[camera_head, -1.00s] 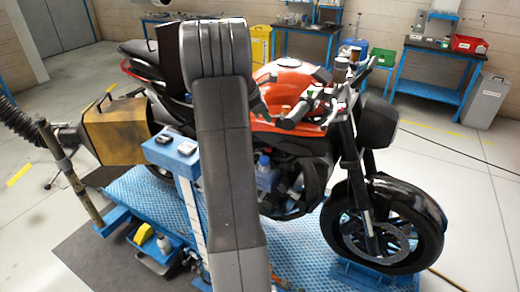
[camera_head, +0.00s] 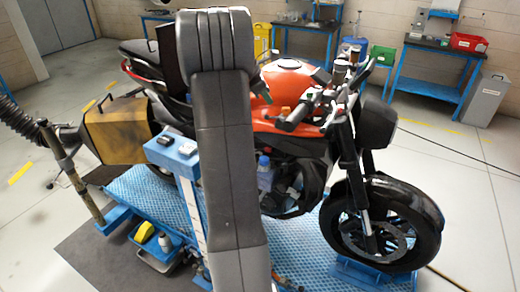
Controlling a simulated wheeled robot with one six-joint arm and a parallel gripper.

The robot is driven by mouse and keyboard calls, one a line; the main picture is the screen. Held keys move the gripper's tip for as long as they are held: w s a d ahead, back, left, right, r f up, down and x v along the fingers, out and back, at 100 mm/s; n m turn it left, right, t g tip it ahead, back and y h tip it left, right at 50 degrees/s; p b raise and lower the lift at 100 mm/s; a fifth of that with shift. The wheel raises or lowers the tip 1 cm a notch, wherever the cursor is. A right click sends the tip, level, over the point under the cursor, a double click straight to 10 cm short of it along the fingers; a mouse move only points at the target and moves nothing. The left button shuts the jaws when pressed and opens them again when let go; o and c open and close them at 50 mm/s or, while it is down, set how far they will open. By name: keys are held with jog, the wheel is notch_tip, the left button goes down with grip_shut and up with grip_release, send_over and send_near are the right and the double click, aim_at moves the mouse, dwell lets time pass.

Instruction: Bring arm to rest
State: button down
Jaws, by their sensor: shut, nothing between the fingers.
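My arm (camera_head: 228,150) stands upright in the middle of the head view, folded at its top, in front of the motorcycle. My gripper cannot be made out; the arm's own links seem to hide it. The orange and black motorcycle (camera_head: 290,85) stands behind the arm on a blue textured lift platform (camera_head: 310,262). The arm covers part of its middle. From this view I cannot tell whether the arm touches it.
A yellow-brown box (camera_head: 115,130) with a black hose (camera_head: 18,118) is at the left. A blue post (camera_head: 172,155) carries small devices beside the arm. A blue tray (camera_head: 155,248) sits low at the left. Workbenches (camera_head: 432,85) and a grey bin (camera_head: 486,98) stand behind. Floor at the right is open.

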aim_at(266, 118)
dwell(0.3)
notch_tip(266, 118, down, 8)
jog(key=shift+b, duration=1.05)
jog(key=shift+w+f, duration=0.15)
jog(key=shift+w, duration=0.1)
jog(key=shift+s, duration=0.1)
